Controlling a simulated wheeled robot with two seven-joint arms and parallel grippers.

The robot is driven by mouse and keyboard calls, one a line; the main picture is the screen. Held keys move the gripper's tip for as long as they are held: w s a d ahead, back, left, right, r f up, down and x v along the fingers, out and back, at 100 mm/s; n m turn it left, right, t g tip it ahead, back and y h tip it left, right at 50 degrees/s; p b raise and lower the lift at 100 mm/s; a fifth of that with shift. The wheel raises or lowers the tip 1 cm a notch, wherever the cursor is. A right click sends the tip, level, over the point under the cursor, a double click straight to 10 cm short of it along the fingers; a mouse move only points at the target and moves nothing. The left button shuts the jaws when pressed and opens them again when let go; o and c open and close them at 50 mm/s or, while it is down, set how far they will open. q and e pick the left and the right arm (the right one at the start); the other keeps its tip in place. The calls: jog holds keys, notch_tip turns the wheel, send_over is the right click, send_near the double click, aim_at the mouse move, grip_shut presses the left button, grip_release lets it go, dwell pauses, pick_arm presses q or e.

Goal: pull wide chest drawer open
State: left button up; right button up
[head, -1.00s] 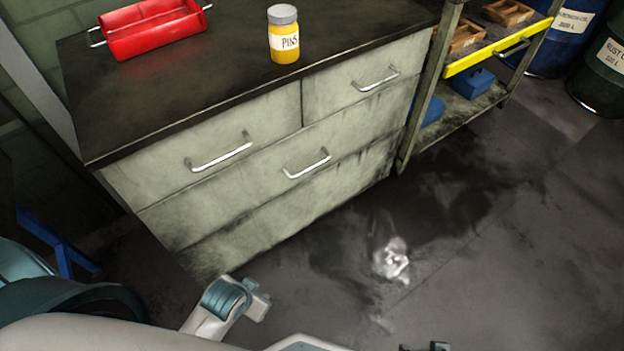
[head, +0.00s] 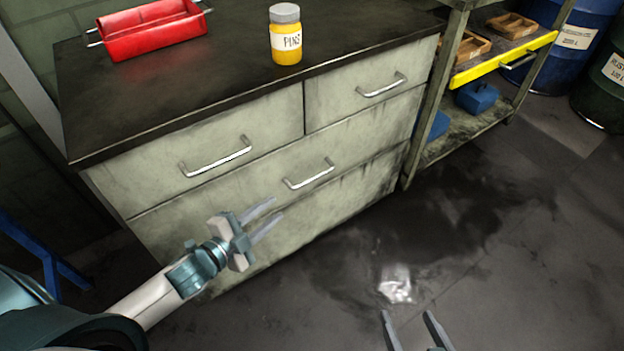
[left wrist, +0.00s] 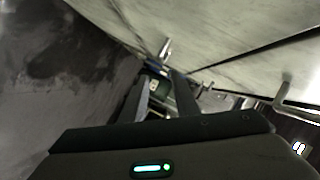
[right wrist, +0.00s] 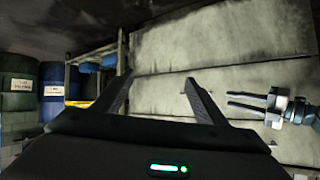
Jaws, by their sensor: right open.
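The grey-green chest shows in the head view with two small drawers on top and a wide drawer (head: 345,150) below them. The wide drawer is shut, and its silver bar handle (head: 309,176) sits at its middle. My left gripper (head: 268,218) is open and empty, in front of the chest, below and left of that handle and apart from it. It also shows at the right of the right wrist view (right wrist: 243,103). My right gripper (head: 408,325) is open and empty at the bottom of the head view, over the floor. Its fingers show in the right wrist view (right wrist: 157,95).
A red tray (head: 155,35) and a yellow-lidded-grey jar (head: 286,42) stand on the chest top. A shelf with a yellow edge (head: 500,60) stands right of the chest. Drums (head: 605,85) stand at the far right. The floor before the chest is clear.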

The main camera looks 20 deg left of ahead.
pick_arm(q)
jog(key=shift+r, duration=0.15)
pick_arm(e)
jog(key=shift+r, duration=0.1)
pick_arm(q)
jog(key=shift+w, duration=0.15)
jog(key=b, duration=0.2)
send_near(312, 178)
jog(key=x, duration=0.9)
jog(key=shift+f, duration=0.35)
jog(key=shift+w+d+f, duration=0.1)
jog(key=shift+w+d, duration=0.05)
jog(key=shift+w, duration=0.35)
pick_arm(e)
notch_tip(312, 178, up, 8)
jog(key=w+a+t+y, duration=0.1)
jog(key=w+a+t, duration=0.1)
jog(key=t, duration=0.3)
jog(key=shift+w+a+y, duration=0.25)
jog(key=shift+a+y, duration=0.05)
pick_arm(q)
jog(key=shift+c, duration=0.3)
grip_shut()
